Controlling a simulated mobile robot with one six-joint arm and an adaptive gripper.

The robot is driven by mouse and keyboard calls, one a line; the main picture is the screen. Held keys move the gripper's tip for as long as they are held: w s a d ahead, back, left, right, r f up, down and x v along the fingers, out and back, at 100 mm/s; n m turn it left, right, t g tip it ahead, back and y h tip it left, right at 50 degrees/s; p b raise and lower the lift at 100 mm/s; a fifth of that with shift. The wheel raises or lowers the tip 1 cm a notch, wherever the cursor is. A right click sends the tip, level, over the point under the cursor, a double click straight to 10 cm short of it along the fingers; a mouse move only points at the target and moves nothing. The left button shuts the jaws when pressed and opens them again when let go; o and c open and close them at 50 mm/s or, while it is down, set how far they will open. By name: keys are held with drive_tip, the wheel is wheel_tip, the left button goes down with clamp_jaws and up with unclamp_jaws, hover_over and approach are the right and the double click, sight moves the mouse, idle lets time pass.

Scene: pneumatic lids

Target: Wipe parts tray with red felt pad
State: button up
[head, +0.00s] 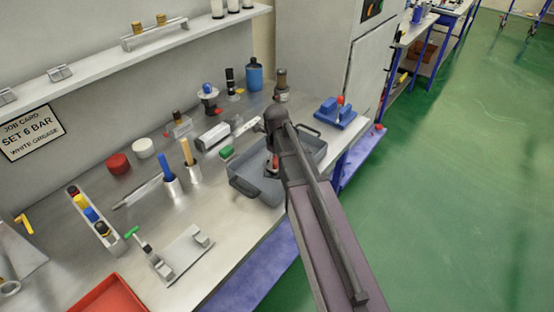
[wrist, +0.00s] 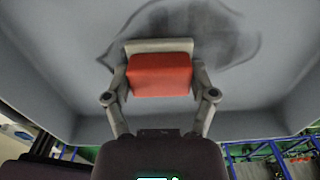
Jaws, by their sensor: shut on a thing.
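The parts tray (head: 256,191) is a grey, shallow tray with handles near the bench's front edge. In the wrist view its inside (wrist: 62,62) fills most of the picture, with a dark smudge (wrist: 228,40) on its floor. My gripper (wrist: 160,84) is over the tray and shut on the red felt pad (wrist: 160,75), a red block with a pale strip along its far side. The pad is over part of the smudge; I cannot tell whether it touches the floor. In the head view my arm hides much of the tray and most of the gripper.
A green-topped item (head: 227,152) is by the tray's left side. Two cups (head: 172,188) with blue and tan handles stand left of it. A blue block with a red knob (head: 336,114) sits beyond the tray. A red bin (head: 110,296) is at the front left.

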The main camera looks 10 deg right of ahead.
sight(270, 172)
drive_tip(key=shift+s+a, duration=0.1)
drive_tip(key=shift+a, duration=0.05)
drive_tip(key=shift+s+a, duration=0.45)
drive_tip(key=shift+a, duration=0.2)
drive_tip(key=shift+s+a, duration=0.45)
drive_tip(key=shift+a, duration=0.15)
drive_tip(key=shift+d, duration=0.1)
drive_tip(key=shift+w+d, duration=1.05)
drive_tip(key=shift+d, duration=0.25)
drive_tip(key=shift+w+d, duration=0.1)
drive_tip(key=shift+w+d, duration=0.45)
drive_tip(key=shift+d, duration=0.2)
drive_tip(key=shift+w+d, duration=0.45)
drive_tip(key=shift+d, duration=0.15)
drive_tip(key=shift+w+d, duration=0.1)
